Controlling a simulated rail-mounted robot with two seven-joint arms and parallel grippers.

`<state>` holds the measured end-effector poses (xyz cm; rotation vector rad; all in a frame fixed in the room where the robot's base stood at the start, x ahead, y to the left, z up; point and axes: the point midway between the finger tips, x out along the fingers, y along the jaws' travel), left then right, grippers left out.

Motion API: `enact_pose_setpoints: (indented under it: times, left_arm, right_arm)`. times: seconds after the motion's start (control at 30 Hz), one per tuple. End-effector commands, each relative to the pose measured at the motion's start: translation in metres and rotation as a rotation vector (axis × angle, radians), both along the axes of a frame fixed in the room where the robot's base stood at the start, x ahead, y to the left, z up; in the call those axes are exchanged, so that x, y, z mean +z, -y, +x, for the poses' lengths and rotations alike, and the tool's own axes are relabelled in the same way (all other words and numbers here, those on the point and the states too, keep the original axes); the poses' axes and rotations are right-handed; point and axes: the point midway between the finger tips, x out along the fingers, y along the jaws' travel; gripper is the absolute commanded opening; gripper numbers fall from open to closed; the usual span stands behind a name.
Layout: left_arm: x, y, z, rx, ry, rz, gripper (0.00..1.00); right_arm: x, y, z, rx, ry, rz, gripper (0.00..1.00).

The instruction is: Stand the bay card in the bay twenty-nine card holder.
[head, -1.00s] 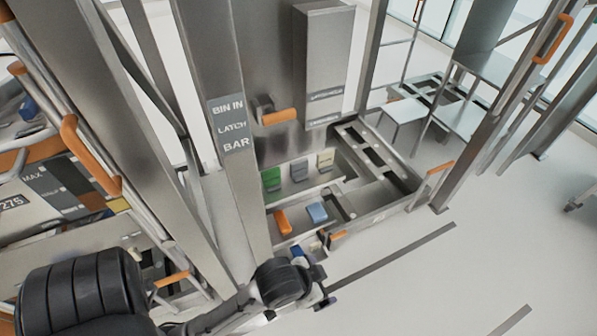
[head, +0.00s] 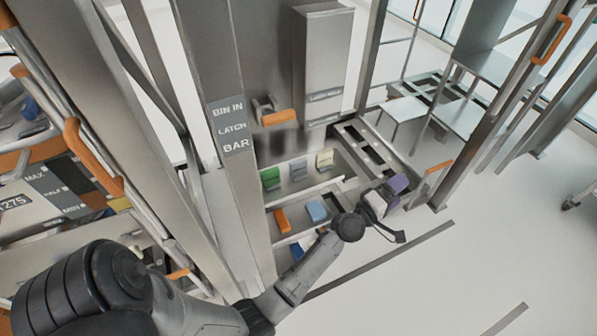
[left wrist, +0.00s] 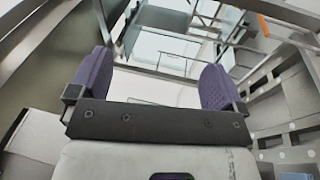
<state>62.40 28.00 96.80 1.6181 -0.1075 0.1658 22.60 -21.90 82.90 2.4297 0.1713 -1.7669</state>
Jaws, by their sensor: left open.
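My left gripper (head: 385,197) has purple fingers and is at the right front end of the low bay frame. In the left wrist view the two purple fingers (left wrist: 156,82) stand wide apart with nothing between them. Several small coloured pieces sit in the bay: a green one (head: 271,179), a grey one (head: 299,170), a cream one (head: 325,159), an orange one (head: 282,221) and a light blue one (head: 316,211). I cannot tell whether any is the bay card, nor which holder is bay twenty-nine. My right gripper is not in view.
A steel post with a "BIN IN LATCH BAR" sign (head: 230,127) stands left of the bay. An orange-handled latch (head: 279,117) is on the back panel. Another post (head: 463,150) stands to the right. The floor (head: 430,275) at lower right is clear apart from dark strips.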

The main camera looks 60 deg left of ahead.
Motion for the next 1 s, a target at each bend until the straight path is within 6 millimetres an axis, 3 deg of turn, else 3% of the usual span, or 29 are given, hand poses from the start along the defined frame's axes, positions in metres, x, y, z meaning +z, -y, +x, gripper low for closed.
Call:
enact_pose_setpoints:
  times: [0.17,0.4,0.53,0.73,1.0]
  left_arm:
    - [-0.028,-0.062,-0.011,0.284,0.144,-0.444,0.96]
    - [-0.071,-0.126,-0.060,0.683,0.436,-0.948,0.96]
    - [-0.083,-0.145,-0.093,0.853,0.641,-1.129,0.96]
    - [-0.090,-0.156,-0.132,0.988,0.932,-1.262,0.96]
    - [-0.090,-0.168,-0.137,0.953,1.057,-1.339,0.96]
  right_arm:
    - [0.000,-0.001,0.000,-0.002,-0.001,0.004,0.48]
    - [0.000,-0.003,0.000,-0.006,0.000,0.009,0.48]
    - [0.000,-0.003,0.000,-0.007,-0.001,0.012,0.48]
    - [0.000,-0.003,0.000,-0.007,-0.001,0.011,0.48]
    - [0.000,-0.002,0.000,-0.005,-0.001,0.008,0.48]
